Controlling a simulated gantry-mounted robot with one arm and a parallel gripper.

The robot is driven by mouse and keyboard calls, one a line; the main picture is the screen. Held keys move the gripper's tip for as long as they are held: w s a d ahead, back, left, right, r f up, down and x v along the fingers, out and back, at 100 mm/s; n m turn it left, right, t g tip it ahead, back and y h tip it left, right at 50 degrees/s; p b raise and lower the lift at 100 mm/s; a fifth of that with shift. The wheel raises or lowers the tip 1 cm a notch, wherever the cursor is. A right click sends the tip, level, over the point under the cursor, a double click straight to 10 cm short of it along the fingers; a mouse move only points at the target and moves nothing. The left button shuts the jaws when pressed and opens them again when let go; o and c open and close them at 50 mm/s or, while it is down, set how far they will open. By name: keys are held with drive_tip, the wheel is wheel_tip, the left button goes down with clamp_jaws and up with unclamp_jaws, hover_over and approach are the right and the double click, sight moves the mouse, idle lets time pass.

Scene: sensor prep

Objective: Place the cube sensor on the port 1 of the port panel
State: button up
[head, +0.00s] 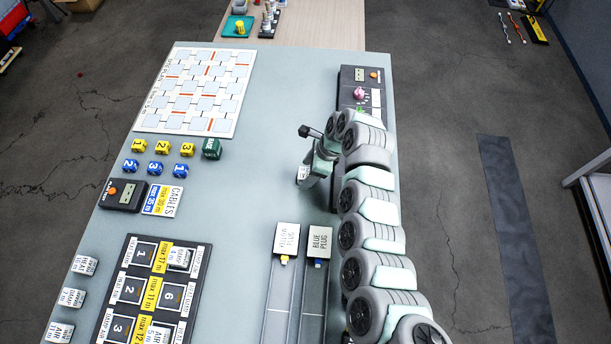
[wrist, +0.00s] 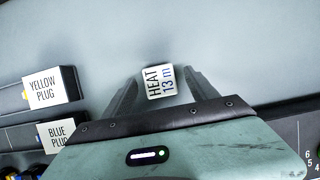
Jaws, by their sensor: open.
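A white cube sensor labelled HEAT 13 m (wrist: 159,82) sits on the table between the spread fingers of my gripper (wrist: 160,92) in the wrist view. A visible gap lies on each side of it, wider on the right. In the head view the cube (head: 302,174) shows at the left of my gripper (head: 308,176), partly hidden by it. The dark port panel (head: 206,262) lies at the lower left of the head view. Its port 1 (head: 143,252) shows its bare numeral at the upper left. Cubes sit in its ports at the upper right and lower right.
Several other white cubes (head: 84,265) stand left of the panel. Plug trays (head: 286,240) lie right of it. Small yellow and blue cubes (head: 163,147), a counter box (head: 123,195) and a CABLES card (head: 163,200) lie above it. The table middle is clear.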

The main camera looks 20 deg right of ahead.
drive_tip(key=shift+x, duration=0.85)
clamp_jaws()
drive_tip(key=shift+r, duration=0.2)
